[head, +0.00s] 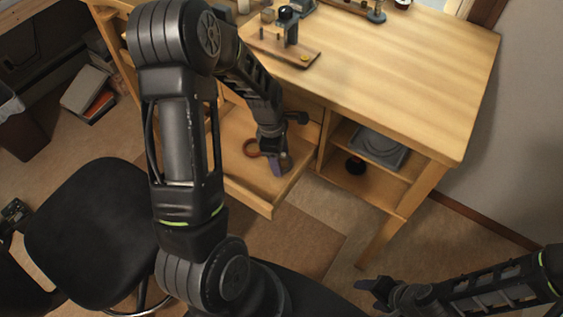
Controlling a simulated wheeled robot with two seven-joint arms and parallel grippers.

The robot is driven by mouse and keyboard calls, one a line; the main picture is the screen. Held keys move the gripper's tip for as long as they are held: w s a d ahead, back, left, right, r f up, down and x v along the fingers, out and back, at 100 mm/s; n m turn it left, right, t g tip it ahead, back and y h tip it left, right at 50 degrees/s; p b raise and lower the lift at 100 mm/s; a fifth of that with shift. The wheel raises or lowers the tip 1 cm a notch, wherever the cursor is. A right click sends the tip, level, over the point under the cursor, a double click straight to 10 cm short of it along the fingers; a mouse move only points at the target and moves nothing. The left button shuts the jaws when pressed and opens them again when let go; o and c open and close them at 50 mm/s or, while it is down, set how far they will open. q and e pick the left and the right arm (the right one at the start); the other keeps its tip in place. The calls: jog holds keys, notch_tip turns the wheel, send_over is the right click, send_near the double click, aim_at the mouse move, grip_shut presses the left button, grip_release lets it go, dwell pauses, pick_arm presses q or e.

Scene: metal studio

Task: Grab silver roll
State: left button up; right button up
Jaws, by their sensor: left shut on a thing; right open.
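My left gripper (275,160) reaches down into the open wooden drawer (232,187) of the desk. It is shut on a small greyish roll (286,163), which looks like the silver roll and is mostly hidden by the fingers. A brown ring-shaped roll (251,147) is in the drawer just left of the gripper. I cannot tell whether the held roll still touches the drawer floor. My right gripper (376,294) is open and empty, low over the floor at the bottom right.
The wooden desk (420,85) has a small wooden stand with a device (285,45) on top. A black chair (95,230) stands at left. The desktop's right part is clear.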

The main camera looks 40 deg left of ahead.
pick_arm(q)
jog(key=c, duration=0.5)
jog(key=shift+o, duration=0.2)
jog(key=shift+r, duration=0.15)
jog(key=shift+a+r, duration=0.15)
jog(key=shift+r, duration=0.05)
notch_tip(320, 180, up, 11)
jog(key=s+a+b, duration=0.2)
jog(key=s+a, duration=0.9)
jog(key=a, duration=0.5)
jog(key=shift+s+b, duration=0.25)
jog(key=shift+b, duration=0.05)
jog(key=shift+f, duration=0.1)
